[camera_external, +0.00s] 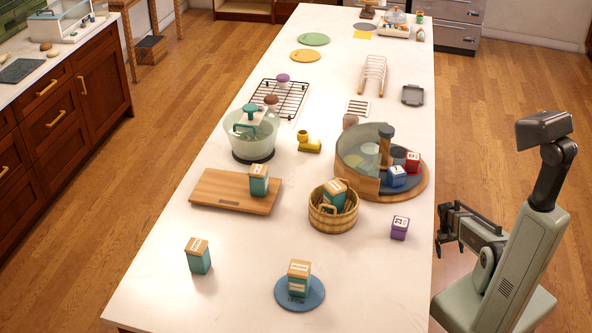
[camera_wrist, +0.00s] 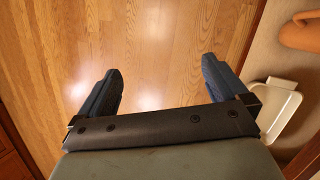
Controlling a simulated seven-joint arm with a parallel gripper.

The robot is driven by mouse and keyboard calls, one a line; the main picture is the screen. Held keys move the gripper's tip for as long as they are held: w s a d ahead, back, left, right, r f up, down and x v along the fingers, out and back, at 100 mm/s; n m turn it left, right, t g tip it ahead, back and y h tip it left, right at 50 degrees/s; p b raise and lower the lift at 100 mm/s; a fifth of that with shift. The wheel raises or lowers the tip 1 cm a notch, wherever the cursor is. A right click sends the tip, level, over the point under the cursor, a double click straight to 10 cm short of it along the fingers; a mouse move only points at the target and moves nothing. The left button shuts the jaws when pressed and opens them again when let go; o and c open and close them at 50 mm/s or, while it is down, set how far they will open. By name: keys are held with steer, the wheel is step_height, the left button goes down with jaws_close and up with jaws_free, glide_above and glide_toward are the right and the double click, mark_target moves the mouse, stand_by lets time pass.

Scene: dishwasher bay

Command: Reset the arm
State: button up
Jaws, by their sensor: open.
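My gripper (camera_external: 447,226) is off the right side of the white island, beside its edge, in the external view. My arm is folded, with the forearm low next to my body. In the wrist view the two dark fingers of my gripper (camera_wrist: 162,84) stand wide apart with nothing between them. Bare wood floor (camera_wrist: 160,45) shows beyond the fingers. The gripper touches no object that I can see.
The white island (camera_external: 370,290) carries a purple-sided box (camera_external: 400,228) near its right edge, a round wooden tray with a clear wall (camera_external: 415,190), a wicker basket (camera_external: 333,217) and several teal canisters. The wrist view shows an orange object (camera_wrist: 300,32) and a pale tray-like piece (camera_wrist: 277,105) at right.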

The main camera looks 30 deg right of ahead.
steer(key=s+a+f+n+g, duration=0.1)
steer(key=s+a+f+n, duration=0.1)
steer(key=s+a, duration=0.8)
steer(key=s+a+f+n+g, duration=0.1)
steer(key=s+a+f+n, duration=0.2)
steer(key=s+a, duration=0.7)
steer(key=a+f, duration=0.2)
steer(key=a, duration=0.5)
steer(key=shift+s+a+n+g, duration=0.15)
steer(key=shift+a+n+g, duration=0.15)
steer(key=shift+a, duration=0.05)
